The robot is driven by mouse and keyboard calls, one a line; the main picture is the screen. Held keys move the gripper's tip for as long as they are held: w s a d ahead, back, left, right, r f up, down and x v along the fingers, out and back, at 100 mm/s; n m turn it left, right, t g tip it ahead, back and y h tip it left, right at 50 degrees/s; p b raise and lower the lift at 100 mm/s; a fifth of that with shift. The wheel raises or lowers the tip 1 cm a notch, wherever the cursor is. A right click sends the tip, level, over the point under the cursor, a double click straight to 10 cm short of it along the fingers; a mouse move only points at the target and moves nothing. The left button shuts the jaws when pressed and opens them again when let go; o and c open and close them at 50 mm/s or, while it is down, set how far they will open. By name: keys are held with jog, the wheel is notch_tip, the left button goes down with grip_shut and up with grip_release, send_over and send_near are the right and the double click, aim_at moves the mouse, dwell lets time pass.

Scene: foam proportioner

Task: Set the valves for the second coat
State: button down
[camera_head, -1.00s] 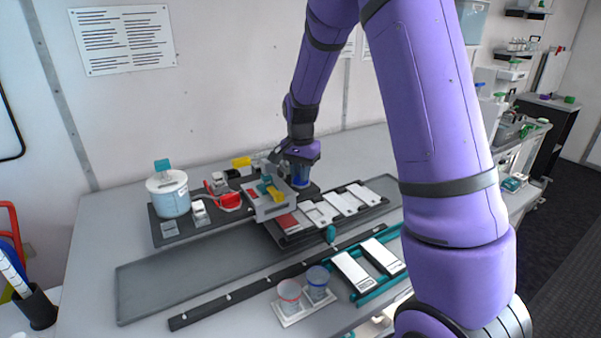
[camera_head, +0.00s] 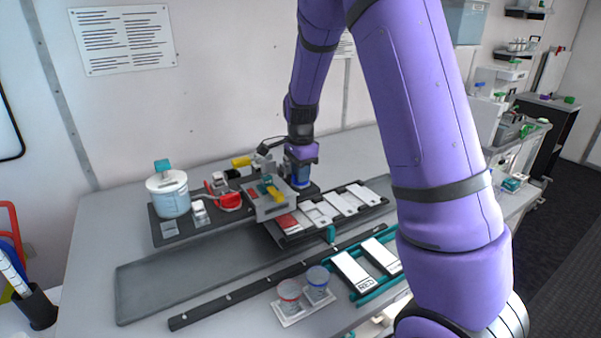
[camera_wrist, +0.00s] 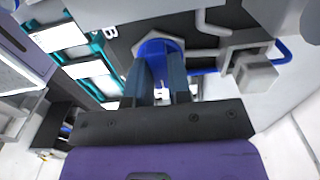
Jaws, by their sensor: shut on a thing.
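In the head view, my gripper (camera_head: 300,174) points down at the back right of the valve assembly. In the wrist view its two fingers (camera_wrist: 161,75) are shut on a blue handle (camera_wrist: 155,46), beside a dark plate lettered "B" (camera_wrist: 112,32). The handle shows only partly below my gripper in the head view (camera_head: 301,182). A red valve handle (camera_head: 229,201) lies at the left of the assembly. A yellow handle (camera_head: 241,161) is at the back. A grey bracket (camera_head: 267,208) carries small teal and yellow parts (camera_head: 271,190). The exact valve settings are too small to read.
A white pot with a teal top (camera_head: 168,194) stands left. White panels (camera_head: 343,202) lie in a dark rack in front of my gripper. The grey strip (camera_head: 190,278) is bare.

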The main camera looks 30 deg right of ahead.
jog(key=shift+w+r, duration=0.1)
jog(key=c, duration=1.1)
grip_release()
jog(key=shift+o, duration=0.2)
notch_tip(320, 180, up, 11)
